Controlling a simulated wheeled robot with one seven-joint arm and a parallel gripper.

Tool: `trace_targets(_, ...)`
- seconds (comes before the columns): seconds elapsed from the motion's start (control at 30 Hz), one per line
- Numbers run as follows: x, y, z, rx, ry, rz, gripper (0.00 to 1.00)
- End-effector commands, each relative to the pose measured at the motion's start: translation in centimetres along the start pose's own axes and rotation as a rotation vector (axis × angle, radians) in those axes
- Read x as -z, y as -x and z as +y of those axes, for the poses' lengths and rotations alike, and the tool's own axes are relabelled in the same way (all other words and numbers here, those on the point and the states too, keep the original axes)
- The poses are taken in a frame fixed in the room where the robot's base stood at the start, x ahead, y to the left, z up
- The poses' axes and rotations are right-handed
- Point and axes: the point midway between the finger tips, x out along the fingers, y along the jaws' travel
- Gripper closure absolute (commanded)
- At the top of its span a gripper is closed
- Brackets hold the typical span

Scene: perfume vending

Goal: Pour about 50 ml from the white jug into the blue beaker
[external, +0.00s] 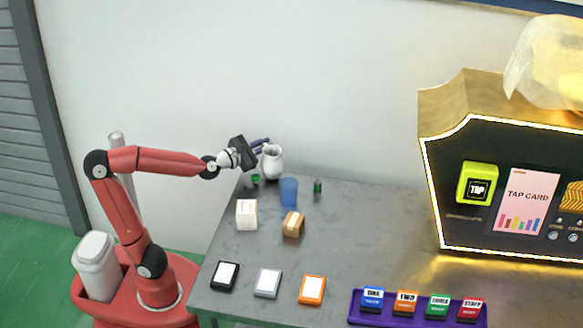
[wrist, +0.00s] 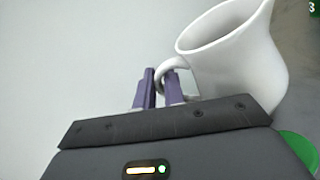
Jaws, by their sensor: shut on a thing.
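The white jug (external: 272,161) is at the back left of the table, looking upright in the external view. In the wrist view the jug (wrist: 238,62) fills the upper right, its open mouth showing and its handle towards me. My gripper (external: 264,146) is beside the jug on its left. In the wrist view the purple fingers (wrist: 160,88) are shut on the jug's handle. The blue beaker (external: 288,191) stands upright on the table, a little right of and in front of the jug. I cannot tell whether the jug's base touches the table. The liquid inside is not visible.
A small green-topped bottle (external: 317,187) stands right of the beaker, and a green item (external: 255,179) left of the jug.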

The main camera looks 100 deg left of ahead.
Motion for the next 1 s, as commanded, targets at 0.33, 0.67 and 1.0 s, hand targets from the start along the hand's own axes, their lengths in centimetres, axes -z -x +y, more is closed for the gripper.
trace_targets(0.33, -0.8, 0.1, 0.0, -0.003, -0.031, -0.009, 1.0)
trace_targets(0.67, -2.8, 0.5, -0.8, -0.017, -0.204, -0.038, 1.0)
trace_targets(1.0, -5.1, 0.9, -2.4, -0.034, -0.423, -0.074, 1.0)
